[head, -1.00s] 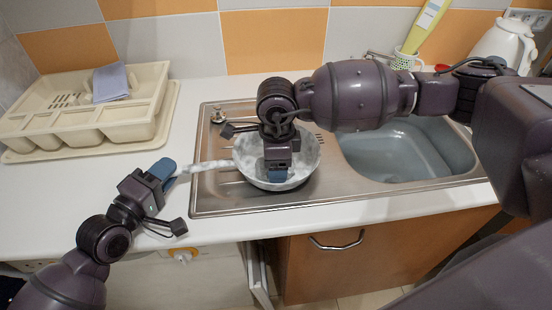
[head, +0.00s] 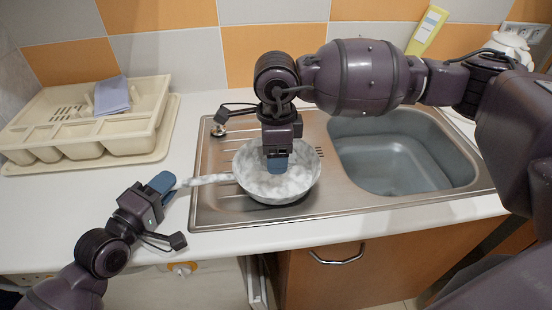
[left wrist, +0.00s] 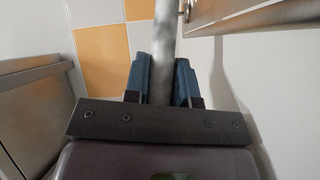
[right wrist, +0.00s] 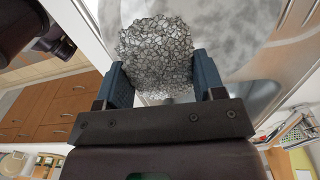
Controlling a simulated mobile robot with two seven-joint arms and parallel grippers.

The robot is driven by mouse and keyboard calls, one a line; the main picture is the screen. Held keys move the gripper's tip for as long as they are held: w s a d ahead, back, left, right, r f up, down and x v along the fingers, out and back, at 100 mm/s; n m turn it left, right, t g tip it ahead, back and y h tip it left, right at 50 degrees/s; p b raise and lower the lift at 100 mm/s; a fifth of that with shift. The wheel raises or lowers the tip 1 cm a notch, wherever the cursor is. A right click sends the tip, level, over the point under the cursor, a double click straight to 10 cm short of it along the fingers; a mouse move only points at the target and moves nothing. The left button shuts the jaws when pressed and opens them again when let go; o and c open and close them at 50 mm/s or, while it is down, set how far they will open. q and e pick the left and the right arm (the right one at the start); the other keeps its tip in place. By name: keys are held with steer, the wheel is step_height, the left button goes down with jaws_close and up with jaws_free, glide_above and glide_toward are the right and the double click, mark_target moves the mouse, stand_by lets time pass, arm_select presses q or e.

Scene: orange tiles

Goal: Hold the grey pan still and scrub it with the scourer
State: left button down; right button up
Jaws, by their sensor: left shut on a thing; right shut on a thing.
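My right gripper (head: 277,163) points down into the pan. In the right wrist view it is shut on the scourer (right wrist: 156,55), a grey wire-mesh ball between its fingers (right wrist: 160,82). In the head view the scourer is hidden by the gripper and foam.
The sink basin (head: 400,170) is empty, right of the pan. A cream cutlery tray (head: 130,142) with a folded grey-blue cloth (head: 112,96) stands at the back left.

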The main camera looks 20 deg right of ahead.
steer(key=shift+r, duration=0.35)
arm_select(q)
steer(key=c, duration=0.9)
jaws_free()
steer(key=shift+o, duration=0.2)
steer(key=v, duration=1.2)
steer(key=shift+s, duration=0.1)
